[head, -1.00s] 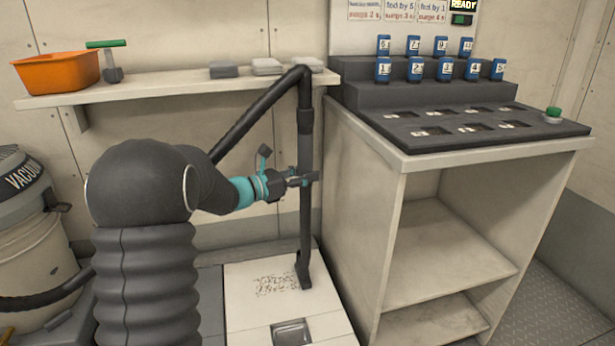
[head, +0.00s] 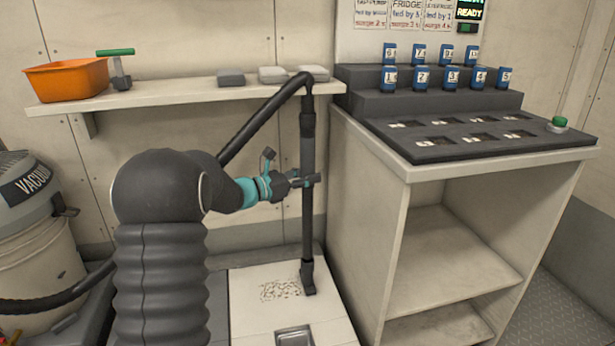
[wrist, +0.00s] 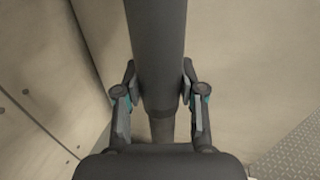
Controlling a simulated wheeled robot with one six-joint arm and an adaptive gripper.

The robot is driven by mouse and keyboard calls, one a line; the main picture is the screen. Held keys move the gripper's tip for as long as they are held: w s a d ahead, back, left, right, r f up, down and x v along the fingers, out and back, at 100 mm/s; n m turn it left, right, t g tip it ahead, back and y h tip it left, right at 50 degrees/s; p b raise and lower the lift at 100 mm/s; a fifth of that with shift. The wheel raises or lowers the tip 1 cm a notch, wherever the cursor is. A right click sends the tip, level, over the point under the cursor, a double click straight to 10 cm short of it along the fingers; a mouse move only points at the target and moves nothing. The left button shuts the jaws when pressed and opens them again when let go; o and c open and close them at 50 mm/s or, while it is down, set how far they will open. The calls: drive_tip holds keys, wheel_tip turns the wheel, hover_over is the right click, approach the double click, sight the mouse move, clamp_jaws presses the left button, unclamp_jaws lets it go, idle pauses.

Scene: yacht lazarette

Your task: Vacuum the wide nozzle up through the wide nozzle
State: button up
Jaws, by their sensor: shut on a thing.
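My gripper (head: 306,181) is shut on the dark upright vacuum wand (head: 308,145); the wrist view shows the wand (wrist: 158,50) between both fingers (wrist: 160,92). The nozzle (head: 307,279) at the wand's lower end is near the white floor panel, just right of a patch of small brown debris (head: 281,291). I cannot tell whether it touches the panel. A dark hose (head: 262,125) runs from the wand's top down behind my arm. The vacuum canister (head: 38,225) stands at the far left. No separate wide nozzle can be made out.
A cabinet (head: 375,200) with open shelves stands close right of the wand, bearing a slotted dark panel (head: 440,150) and several blue numbered tags. A wall shelf (head: 180,95) holds an orange bin (head: 66,80), a green-handled tool (head: 118,68) and grey blocks. A metal-rimmed recess (head: 294,336) lies in front of the debris.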

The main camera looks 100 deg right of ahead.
sight(303, 191)
drive_tip(key=shift+f+b, duration=1.5)
drive_tip(key=shift+f, duration=0.6)
idle(2.1)
drive_tip(key=shift+d+v, duration=0.1)
drive_tip(key=shift+v, duration=0.95)
drive_tip(key=shift+d+v, duration=0.15)
drive_tip(key=shift+v, duration=0.9)
idle(0.4)
